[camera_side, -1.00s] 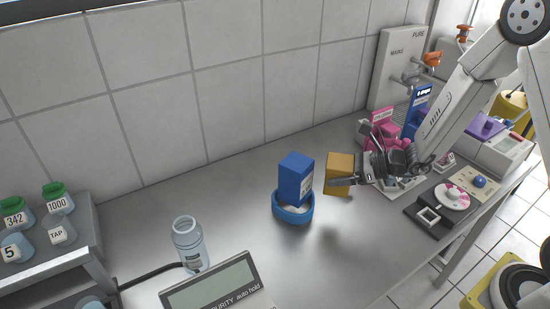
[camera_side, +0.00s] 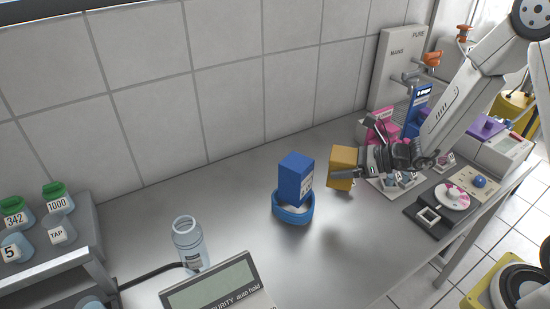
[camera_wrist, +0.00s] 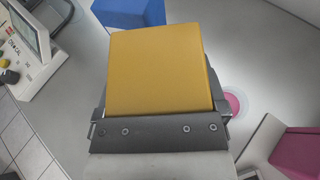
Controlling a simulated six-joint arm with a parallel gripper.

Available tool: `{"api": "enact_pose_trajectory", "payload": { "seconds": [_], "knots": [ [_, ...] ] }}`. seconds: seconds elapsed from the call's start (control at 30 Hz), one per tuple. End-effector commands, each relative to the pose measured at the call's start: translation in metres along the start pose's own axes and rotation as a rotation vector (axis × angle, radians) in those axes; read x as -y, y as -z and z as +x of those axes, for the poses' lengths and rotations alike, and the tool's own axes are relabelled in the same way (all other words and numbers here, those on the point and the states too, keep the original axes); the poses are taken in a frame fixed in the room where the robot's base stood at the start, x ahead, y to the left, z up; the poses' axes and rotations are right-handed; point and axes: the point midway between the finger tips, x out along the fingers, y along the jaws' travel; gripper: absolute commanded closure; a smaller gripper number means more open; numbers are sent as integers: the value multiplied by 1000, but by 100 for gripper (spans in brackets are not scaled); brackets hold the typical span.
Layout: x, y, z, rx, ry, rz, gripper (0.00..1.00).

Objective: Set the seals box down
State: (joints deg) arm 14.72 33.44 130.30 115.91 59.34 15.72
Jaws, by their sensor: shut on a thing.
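The seals box, a plain mustard-yellow block (camera_side: 342,167), is held in my gripper (camera_side: 362,166). In the wrist view the yellow box (camera_wrist: 158,70) fills the middle, in front of the gripper's dark jaw mount (camera_wrist: 158,132). My gripper is shut on it, and the fingertips are partly hidden by the box. The box hangs above the steel bench (camera_side: 245,255), with a soft shadow on the bench below and apart from it. No label on the box is visible.
A blue box (camera_side: 296,178) stands in a blue ring holder (camera_side: 293,213) just left of the yellow box. A clear bottle (camera_side: 189,246) and a meter (camera_side: 218,285) are at front left.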

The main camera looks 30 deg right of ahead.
Motion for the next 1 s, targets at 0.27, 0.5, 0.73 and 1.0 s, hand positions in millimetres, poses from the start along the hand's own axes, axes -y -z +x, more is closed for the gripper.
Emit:
{"api": "enact_pose_trajectory", "payload": {
  "seconds": [0.27,0.5,0.73,1.0],
  "knots": [
    [52,-6,-34,1,201,80,88],
    [78,-8,-56,3,312,132,88],
    [81,-8,-55,2,319,135,88],
    [99,-4,-36,2,316,134,88]
  ]
}}
